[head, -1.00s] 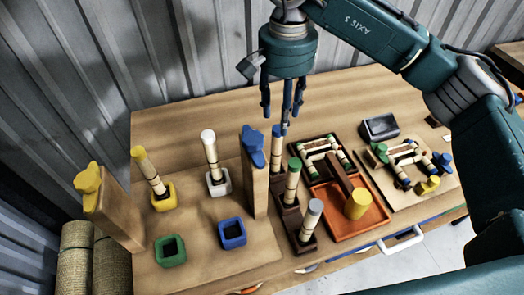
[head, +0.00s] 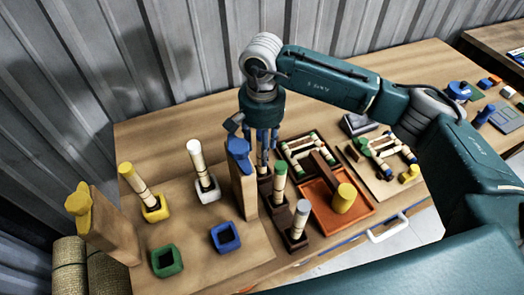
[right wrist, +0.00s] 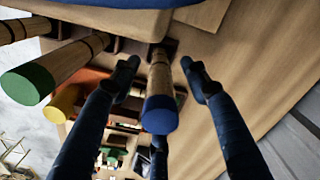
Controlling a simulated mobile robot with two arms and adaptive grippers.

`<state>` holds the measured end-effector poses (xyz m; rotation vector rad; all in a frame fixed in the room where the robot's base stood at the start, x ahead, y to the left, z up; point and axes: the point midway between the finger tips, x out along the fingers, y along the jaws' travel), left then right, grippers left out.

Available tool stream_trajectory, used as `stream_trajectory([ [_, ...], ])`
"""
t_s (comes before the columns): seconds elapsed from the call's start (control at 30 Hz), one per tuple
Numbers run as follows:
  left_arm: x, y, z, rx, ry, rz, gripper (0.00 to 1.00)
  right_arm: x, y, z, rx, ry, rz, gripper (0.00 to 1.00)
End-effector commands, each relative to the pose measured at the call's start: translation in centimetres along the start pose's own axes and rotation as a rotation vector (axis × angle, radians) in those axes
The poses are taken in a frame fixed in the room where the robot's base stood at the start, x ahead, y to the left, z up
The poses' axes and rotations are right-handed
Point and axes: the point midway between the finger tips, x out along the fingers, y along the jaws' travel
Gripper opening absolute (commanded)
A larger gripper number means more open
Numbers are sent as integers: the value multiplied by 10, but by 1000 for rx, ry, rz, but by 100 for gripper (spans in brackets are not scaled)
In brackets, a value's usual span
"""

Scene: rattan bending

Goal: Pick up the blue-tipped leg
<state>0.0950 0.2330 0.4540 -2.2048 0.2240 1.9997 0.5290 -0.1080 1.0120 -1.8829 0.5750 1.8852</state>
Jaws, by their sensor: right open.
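The blue-tipped leg (right wrist: 161,85) stands in a dark holder in the right wrist view, its blue end towards the camera. My right gripper (right wrist: 160,68) is open, with fingers on both sides of the leg; I cannot tell whether any finger touches it. In the head view my right gripper (head: 262,148) is low over the holder, behind the blue-topped wooden post (head: 243,185), and its fingers mostly hide the leg. The green-tipped leg (head: 280,182) and the grey-tipped leg (head: 299,220) stand in the same row, nearer the front. My left gripper is not in view.
A yellow-topped post (head: 105,225) stands at left. The yellow block (head: 155,212) and white block (head: 208,190) hold legs; the green block (head: 167,262) and blue block (head: 225,238) are empty. An orange tray (head: 325,215) with a yellow cylinder (head: 344,198) lies to the right.

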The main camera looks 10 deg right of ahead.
Motion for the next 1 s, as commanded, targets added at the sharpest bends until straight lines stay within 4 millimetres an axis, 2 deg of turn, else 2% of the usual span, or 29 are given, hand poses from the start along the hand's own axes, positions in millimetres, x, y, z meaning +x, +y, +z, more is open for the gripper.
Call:
stream_trajectory([
  [0.27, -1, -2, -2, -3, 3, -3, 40, 4, 0, 0, 0, 1, 0, 45],
  [0.5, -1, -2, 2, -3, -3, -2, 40, 4, 0, 0, 0, 1, -1, 0],
  [1.0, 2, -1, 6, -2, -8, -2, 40, -2, -1, -1, 0, 2, -3, 0],
])
